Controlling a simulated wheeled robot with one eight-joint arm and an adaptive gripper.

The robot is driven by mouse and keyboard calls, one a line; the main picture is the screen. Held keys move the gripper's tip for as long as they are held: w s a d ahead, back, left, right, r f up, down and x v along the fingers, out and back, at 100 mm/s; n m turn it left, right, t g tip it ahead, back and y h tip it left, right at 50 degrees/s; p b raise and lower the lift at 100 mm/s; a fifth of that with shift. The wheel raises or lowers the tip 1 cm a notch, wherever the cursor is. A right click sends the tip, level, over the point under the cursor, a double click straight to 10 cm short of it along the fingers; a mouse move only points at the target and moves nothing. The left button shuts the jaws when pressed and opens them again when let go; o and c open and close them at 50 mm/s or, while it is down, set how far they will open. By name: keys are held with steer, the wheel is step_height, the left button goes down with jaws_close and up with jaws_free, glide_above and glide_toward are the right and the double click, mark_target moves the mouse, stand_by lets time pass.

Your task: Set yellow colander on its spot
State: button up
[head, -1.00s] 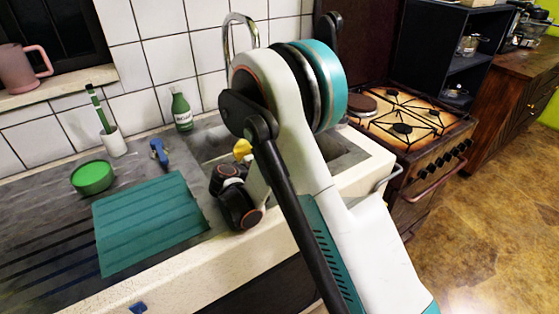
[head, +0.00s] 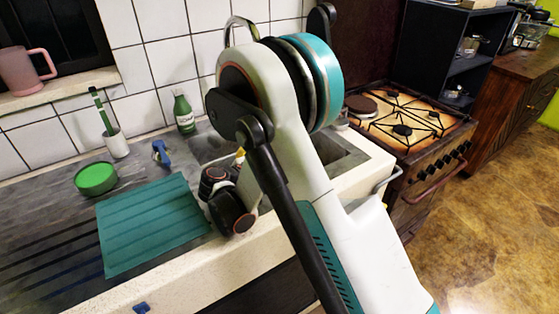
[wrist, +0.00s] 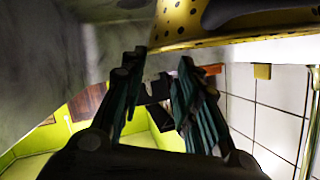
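The yellow colander (wrist: 205,22), dotted with dark holes, fills the top of the wrist view and is cut off by its edge. In the head view only a small yellow patch (head: 240,153) shows beside my wrist, near the sink; the rest is hidden behind my arm. My gripper (wrist: 162,58) has its two dark fingers apart, with a visible gap between the tips. The colander lies just beyond the fingertips, and I see none of it between them. In the head view the fingers are hidden behind my wrist. The colander's spot cannot be made out.
A teal mat (head: 150,222) lies on the counter left of my wrist. A green round container (head: 96,178), a blue item (head: 161,153), a green bottle (head: 183,111) and a white brush holder (head: 116,145) stand behind it. The gas cooker (head: 404,120) is at right.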

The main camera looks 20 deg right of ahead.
steer(key=p+v, duration=0.1)
steer(key=v, duration=0.2)
steer(key=shift+s+a+r, duration=0.15)
steer(key=shift+s+a, duration=0.1)
